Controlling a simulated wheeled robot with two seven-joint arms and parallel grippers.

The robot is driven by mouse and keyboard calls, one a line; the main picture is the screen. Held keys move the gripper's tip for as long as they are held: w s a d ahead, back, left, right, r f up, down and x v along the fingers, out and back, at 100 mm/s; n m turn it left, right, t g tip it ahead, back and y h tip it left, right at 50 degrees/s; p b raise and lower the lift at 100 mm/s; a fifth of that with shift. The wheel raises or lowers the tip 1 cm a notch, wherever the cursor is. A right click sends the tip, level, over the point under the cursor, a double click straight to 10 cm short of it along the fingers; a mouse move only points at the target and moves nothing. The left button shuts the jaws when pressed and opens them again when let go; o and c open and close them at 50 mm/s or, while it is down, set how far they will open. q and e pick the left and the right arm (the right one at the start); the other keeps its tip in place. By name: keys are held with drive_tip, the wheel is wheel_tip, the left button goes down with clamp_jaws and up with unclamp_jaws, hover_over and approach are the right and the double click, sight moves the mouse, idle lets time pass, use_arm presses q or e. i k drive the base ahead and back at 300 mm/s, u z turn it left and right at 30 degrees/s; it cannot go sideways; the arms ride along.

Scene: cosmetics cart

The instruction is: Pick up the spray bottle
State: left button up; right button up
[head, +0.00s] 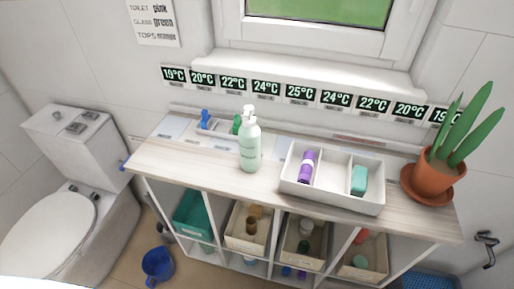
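A pale green bottle with a white pump-style top (249,148) stands upright on the wooden cart top (190,165), left of the white divided tray. It is the only large bottle I see there and looks like the spray bottle. Nothing touches it from my side. Neither of my grippers shows in the head view.
The white tray (330,198) holds a purple tube (307,166) and a teal item (359,180). Small blue (205,118) and green (237,124) items stand behind the bottle. A potted plant (440,170) stands at right. The top's left front is clear.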

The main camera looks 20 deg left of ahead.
sight(250, 133)
drive_tip(key=z, duration=0.5)
drive_tip(key=k, duration=1.05)
drive_tip(key=u, duration=1.05)
drive_tip(key=i, duration=1)
drive_tip(key=u, duration=0.55)
